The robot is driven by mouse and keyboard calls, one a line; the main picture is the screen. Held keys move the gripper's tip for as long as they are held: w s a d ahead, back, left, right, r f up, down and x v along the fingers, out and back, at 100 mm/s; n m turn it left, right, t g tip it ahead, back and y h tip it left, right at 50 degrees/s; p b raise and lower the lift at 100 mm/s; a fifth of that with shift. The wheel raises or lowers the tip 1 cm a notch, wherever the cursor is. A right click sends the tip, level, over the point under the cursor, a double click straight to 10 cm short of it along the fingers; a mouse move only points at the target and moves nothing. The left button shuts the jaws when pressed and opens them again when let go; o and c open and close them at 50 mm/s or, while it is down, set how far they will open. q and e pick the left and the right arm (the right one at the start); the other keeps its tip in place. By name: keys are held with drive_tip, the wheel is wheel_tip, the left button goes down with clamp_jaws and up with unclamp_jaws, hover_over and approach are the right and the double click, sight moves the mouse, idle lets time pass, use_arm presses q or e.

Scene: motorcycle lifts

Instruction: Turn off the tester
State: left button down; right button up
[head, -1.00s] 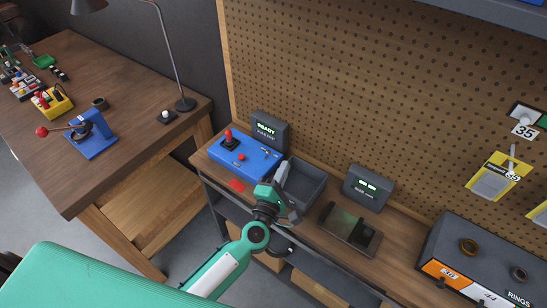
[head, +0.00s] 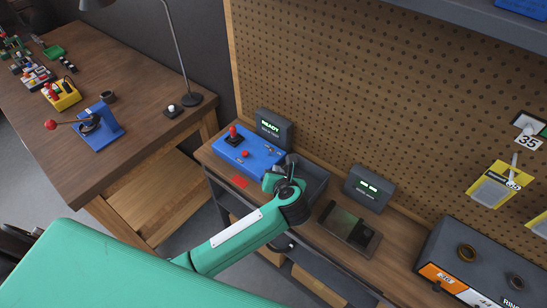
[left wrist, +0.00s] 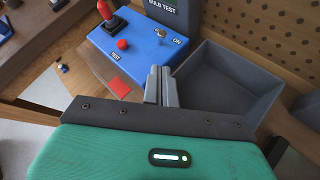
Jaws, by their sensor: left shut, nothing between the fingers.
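The blue tester box (head: 243,152) sits on the narrow bench below the pegboard, with a red-handled lever (head: 233,133) and a red button. In the left wrist view the blue box (left wrist: 135,62) shows a small metal toggle switch (left wrist: 160,33) beside the word ON, and the red button (left wrist: 122,44) near the word TEST. A dark display (head: 273,128) behind it reads READY. My left gripper (head: 290,160) is shut and empty at the right end of the box. Its closed fingers (left wrist: 161,86) point toward the toggle side, apart from the switch. My right gripper is out of view.
A grey open bin (head: 316,183) stands right of the box, close to my left gripper. Further right are a scale-like device (head: 346,225) and a second display (head: 369,188). A red card (head: 240,182) lies before the box. The pegboard rises behind.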

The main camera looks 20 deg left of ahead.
use_arm(q)
drive_tip(key=p, duration=0.3)
approach(270, 153)
drive_tip(key=x, duration=0.4)
drive_tip(key=shift+w+f, duration=0.1)
drive_tip(key=shift+f, duration=0.1)
drive_tip(key=shift+p+x, duration=0.35)
drive_tip(key=shift+x, duration=0.5)
drive_tip(key=shift+f, duration=0.15)
